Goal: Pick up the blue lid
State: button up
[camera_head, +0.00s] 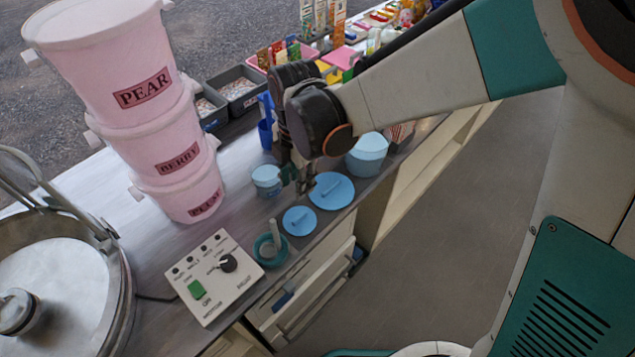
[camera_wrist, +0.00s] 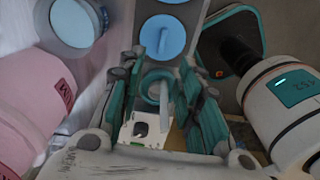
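Two flat blue lids with bar handles lie on the counter in the head view: a larger lid (camera_head: 331,190) and a smaller lid (camera_head: 299,220) in front of it. My gripper (camera_head: 303,180) hangs above the counter beside the larger lid; its fingers look small and dark there. In the wrist view, the smaller lid (camera_wrist: 163,38) shows just beyond the fingertips, with its handle upright in the picture. The larger lid is cut off at the top edge. My gripper (camera_wrist: 163,66) is open in the wrist view, with nothing held between its fingers.
A teal ring-shaped holder (camera_head: 271,249) with a pale stick stands near the smaller lid. A control box (camera_head: 214,276) is at the left. Light blue pots (camera_head: 266,180) (camera_head: 367,155) stand behind the lids. Stacked pink buckets (camera_head: 150,100) rise at the left. An open drawer is below.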

jog(key=b, duration=0.6)
send_over(299, 217)
jog(key=shift+n, duration=0.3)
notch_tip(299, 217, down, 8)
jog(key=shift+w+a+f, duration=0.1)
jog(key=shift+w, duration=0.05)
notch_tip(299, 217, down, 5)
jog(key=b, duration=0.3)
jog(key=shift+f+b, duration=0.1)
jog(key=shift+b, duration=0.25)
grip_shut()
